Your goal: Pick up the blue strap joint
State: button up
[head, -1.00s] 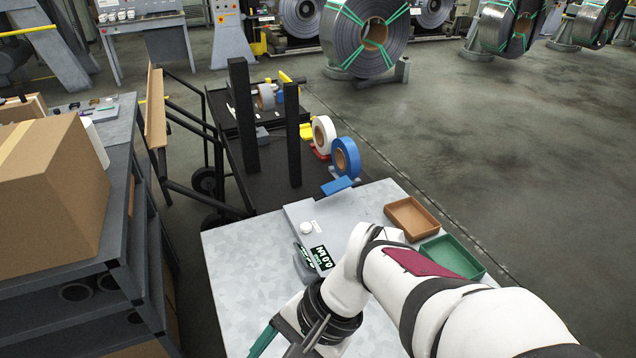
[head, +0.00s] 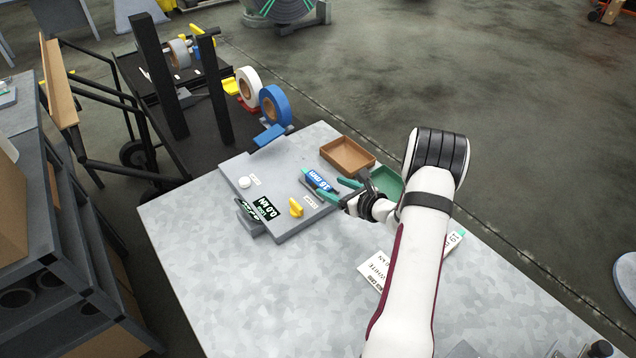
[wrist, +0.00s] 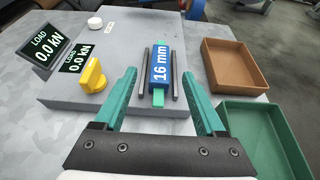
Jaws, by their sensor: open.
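The blue strap joint, a blue piece marked "16 mm" with green ends (wrist: 159,66), lies between two dark upright rails on a grey plate (wrist: 118,42) in the wrist view. It also shows in the head view (head: 319,181), just left of my gripper (head: 339,189). My gripper's two teal fingers are open and empty in the wrist view (wrist: 164,82). They stand apart on either side of the strap joint's near end in the picture. I cannot tell the exact height between the fingertips and the joint.
A brown tray (head: 346,155) and a green tray (head: 388,180) stand to the right of the plate. A yellow knob (head: 296,208) and load displays (head: 264,208) are at the plate's left. A white card (head: 376,268) lies on the bench. The bench's left front is clear.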

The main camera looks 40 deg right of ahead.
aim_at(321, 183)
jog(key=x, duration=0.5)
jog(key=shift+s+f, duration=0.1)
jog(key=shift+f, duration=0.1)
grip_shut()
